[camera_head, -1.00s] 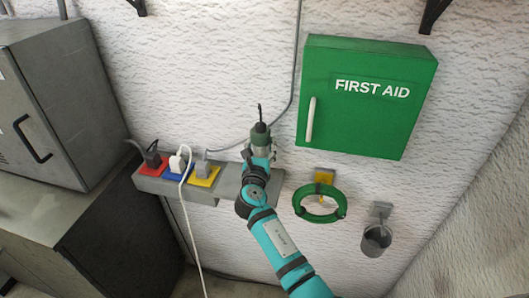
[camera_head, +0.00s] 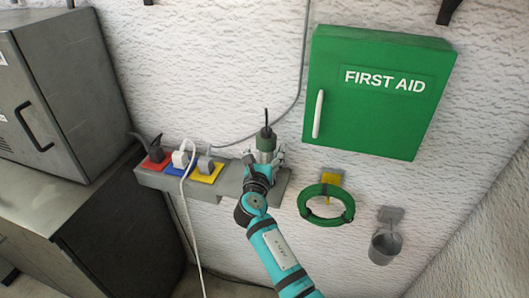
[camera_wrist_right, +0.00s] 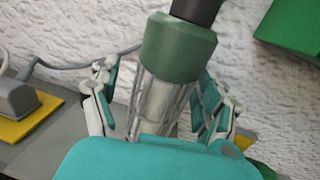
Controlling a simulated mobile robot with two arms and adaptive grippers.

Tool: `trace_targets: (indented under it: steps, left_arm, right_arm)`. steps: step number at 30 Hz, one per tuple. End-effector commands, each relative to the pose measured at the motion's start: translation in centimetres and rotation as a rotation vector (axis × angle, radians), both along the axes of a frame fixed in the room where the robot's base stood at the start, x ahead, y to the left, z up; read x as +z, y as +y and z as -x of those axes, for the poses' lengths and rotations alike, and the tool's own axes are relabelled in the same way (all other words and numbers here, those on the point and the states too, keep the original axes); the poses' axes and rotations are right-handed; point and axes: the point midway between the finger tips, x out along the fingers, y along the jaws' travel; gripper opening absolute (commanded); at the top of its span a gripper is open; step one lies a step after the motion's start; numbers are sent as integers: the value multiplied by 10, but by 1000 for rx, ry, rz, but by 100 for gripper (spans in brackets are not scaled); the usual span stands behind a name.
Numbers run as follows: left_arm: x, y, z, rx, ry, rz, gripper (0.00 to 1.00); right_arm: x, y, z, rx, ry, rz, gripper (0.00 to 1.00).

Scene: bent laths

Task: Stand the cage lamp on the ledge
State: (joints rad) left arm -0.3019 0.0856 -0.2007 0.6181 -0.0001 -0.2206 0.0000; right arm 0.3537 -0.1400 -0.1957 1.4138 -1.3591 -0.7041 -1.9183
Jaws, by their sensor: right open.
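The cage lamp (camera_head: 266,143) has a green collar, a dark cap with a thin cable on top, and a silvery wire cage. It is upright over the right part of the grey ledge (camera_head: 229,189). My right gripper (camera_head: 264,157) is around the lamp's cage. In the wrist view, the lamp's green collar (camera_wrist_right: 178,50) stands between the two spread fingers (camera_wrist_right: 163,100), with gaps visible beside the cage. My gripper body hides the lamp's lower end, so I cannot see its contact with the ledge. My left gripper is out of view.
Plugs sit on red (camera_head: 155,162), blue (camera_head: 181,168) and yellow (camera_head: 207,172) plates on the ledge's left part. A white cord (camera_head: 189,222) hangs in front. A green ring (camera_head: 326,206), a small bucket (camera_head: 385,247) and a first aid cabinet (camera_head: 375,110) are to the right.

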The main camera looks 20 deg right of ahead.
Motion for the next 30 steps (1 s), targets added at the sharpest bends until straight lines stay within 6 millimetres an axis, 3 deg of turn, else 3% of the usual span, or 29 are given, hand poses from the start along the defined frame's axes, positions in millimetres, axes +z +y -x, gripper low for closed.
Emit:
trace_targets:
  steps: [5, 13, 21, 30]
  left_arm:
    - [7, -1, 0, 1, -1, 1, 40]
    - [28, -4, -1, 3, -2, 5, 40]
    - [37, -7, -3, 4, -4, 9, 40]
    - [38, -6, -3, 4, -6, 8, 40]
  right_arm:
    - [2, 5, 10, 2, 1, 0, 79]
    - [4, 29, 59, 1, 2, -1, 79]
    - [2, 48, 99, 0, 0, 0, 79]
    - [2, 53, 108, 0, -2, 0, 79]
